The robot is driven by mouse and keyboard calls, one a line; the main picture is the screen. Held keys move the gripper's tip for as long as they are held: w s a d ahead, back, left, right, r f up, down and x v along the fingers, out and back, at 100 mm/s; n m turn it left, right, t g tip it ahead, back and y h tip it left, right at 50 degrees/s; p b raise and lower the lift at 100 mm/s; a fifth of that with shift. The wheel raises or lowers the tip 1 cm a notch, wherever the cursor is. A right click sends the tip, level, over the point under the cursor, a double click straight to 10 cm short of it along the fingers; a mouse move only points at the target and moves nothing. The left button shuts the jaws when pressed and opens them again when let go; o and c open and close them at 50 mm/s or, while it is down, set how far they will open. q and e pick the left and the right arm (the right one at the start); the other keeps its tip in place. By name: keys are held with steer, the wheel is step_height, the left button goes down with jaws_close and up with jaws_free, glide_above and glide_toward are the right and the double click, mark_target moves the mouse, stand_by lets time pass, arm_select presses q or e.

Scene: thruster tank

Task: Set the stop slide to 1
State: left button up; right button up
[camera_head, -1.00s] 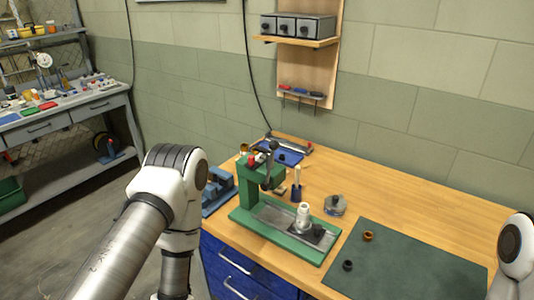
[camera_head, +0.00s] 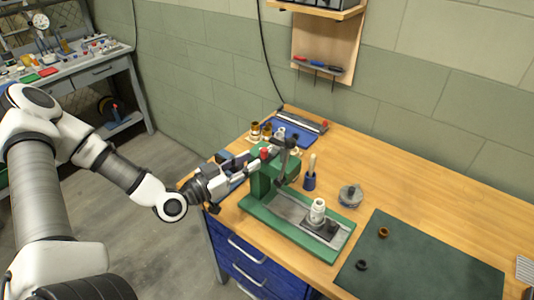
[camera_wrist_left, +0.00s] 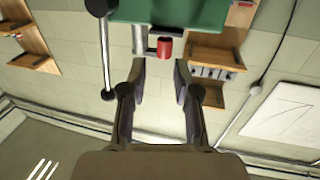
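The green press (camera_head: 262,182) stands on the wooden table, its green base holding a grey bed. A red-capped part (camera_head: 264,154), possibly the stop slide, sits on the upper left of its head. In the left wrist view, the red cylinder (camera_wrist_left: 164,48) is on a metal rod under the green body (camera_wrist_left: 175,12). No scale marking is readable. My left gripper (camera_head: 248,166) reaches in from the left beside the press head. In the wrist view, its two fingers (camera_wrist_left: 159,72) are apart and empty, with the red cylinder just beyond the tips. My right gripper is not visible.
A white fitting (camera_head: 317,210) stands on the press bed. The green mat (camera_head: 420,260) on the right holds two small rings. Brass pieces (camera_head: 255,130) stand near a blue tray (camera_head: 292,133).

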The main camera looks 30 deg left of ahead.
mark_target(262, 155)
arm_select(q)
steer(key=x, duration=0.3)
steer(key=b+x, duration=0.1)
steer(key=x, duration=0.1)
steer(key=shift+w+a+f, duration=0.25)
steer(key=shift+w+f, duration=0.1)
steer(key=shift+f, duration=0.05)
steer(key=shift+w+d+r, duration=0.25)
steer(key=shift+w+d, duration=0.05)
steer(key=shift+d, duration=0.05)
steer(key=shift+w+a+f, duration=0.1)
jaws_close()
